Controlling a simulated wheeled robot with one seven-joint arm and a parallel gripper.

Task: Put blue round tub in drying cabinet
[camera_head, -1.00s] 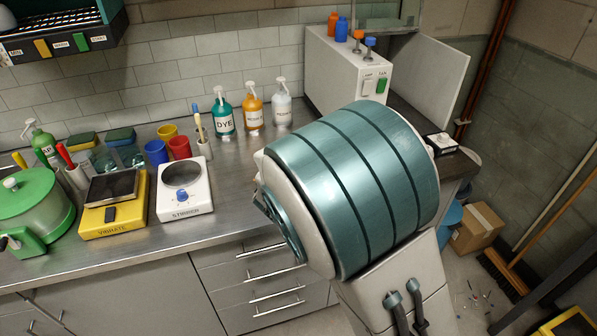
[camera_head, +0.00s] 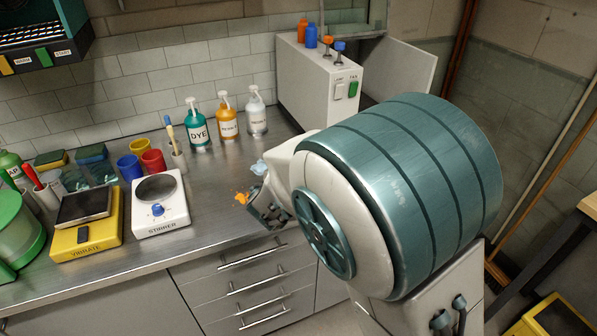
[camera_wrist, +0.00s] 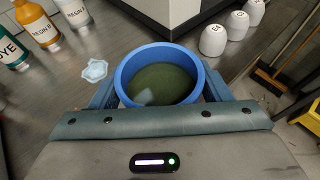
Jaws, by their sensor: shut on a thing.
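The blue round tub (camera_wrist: 155,54) is upright between the fingers of my gripper (camera_wrist: 160,88) in the wrist view. My gripper is shut on it, and its inside looks dark green. The head view hides the tub and fingers behind my arm. The white drying cabinet (camera_head: 305,85) stands at the back right of the bench, its door (camera_head: 400,75) swung open to the right. Its opening is mostly hidden from the head view. In the wrist view, a pale cabinet corner (camera_wrist: 166,12) shows just beyond the tub.
Three pump bottles (camera_head: 228,122) stand left of the cabinet. A stirrer (camera_head: 160,205) and a yellow vibrating plate (camera_head: 88,225) are on the left. A pale blue splat (camera_wrist: 95,70) lies on the bench left of the tub. Several white cups (camera_wrist: 213,40) stand to the right.

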